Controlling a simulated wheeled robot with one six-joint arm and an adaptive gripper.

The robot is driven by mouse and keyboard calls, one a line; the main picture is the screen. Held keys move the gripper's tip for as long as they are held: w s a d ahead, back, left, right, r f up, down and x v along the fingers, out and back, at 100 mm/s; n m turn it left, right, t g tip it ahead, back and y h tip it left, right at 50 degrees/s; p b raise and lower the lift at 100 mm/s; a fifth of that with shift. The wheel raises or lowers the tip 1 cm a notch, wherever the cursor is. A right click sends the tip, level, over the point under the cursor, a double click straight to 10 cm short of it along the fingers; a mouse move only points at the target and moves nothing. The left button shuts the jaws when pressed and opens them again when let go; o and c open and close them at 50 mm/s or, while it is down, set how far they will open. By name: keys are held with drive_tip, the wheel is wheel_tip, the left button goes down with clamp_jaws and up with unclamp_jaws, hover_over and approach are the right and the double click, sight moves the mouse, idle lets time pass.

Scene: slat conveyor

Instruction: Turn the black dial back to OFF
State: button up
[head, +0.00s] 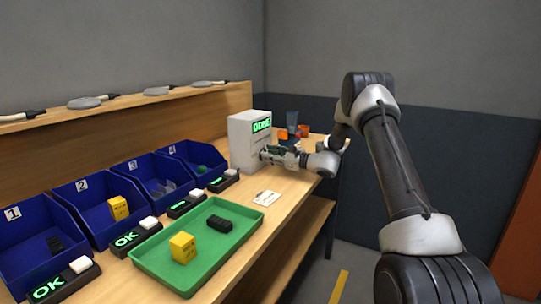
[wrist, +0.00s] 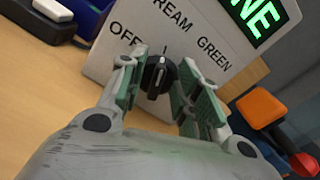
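The black dial (wrist: 157,76) is on the face of a white box (head: 243,142), below the labels OFF (wrist: 125,36), CREAM and GREEN. Its white mark points up in the wrist view, roughly toward CREAM; the exact setting is hard to tell. The box's green display (head: 261,125) appears to read DONE. My gripper (wrist: 155,72) is open, with one finger on each side of the dial. Gaps show beside the dial, more clearly on the right; contact on the left cannot be told. In the head view my gripper (head: 268,154) hides the dial.
Blue bins (head: 35,238) line the bench, with OK boxes (head: 127,238) before them. A green tray (head: 154,262) holds a yellow block (head: 183,247) and a black block (head: 219,224). A white card (head: 266,198) lies near the box. Orange and red items stand right of the box.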

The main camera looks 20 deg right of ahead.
drive_tip(key=shift+a, duration=0.1)
drive_tip(key=shift+c, duration=0.5)
clamp_jaws()
drive_tip(key=shift+n, duration=0.3)
drive_tip(key=n, duration=0.4)
drive_tip(key=shift+s+a+f, duration=0.15)
drive_tip(key=shift+s+f, duration=0.05)
drive_tip(key=n, duration=0.4)
drive_tip(key=shift+s+a+f, duration=0.1)
drive_tip(key=shift+f, duration=0.1)
drive_tip(key=shift+n, duration=0.3)
drive_tip(key=shift+o, duration=0.5)
unclamp_jaws()
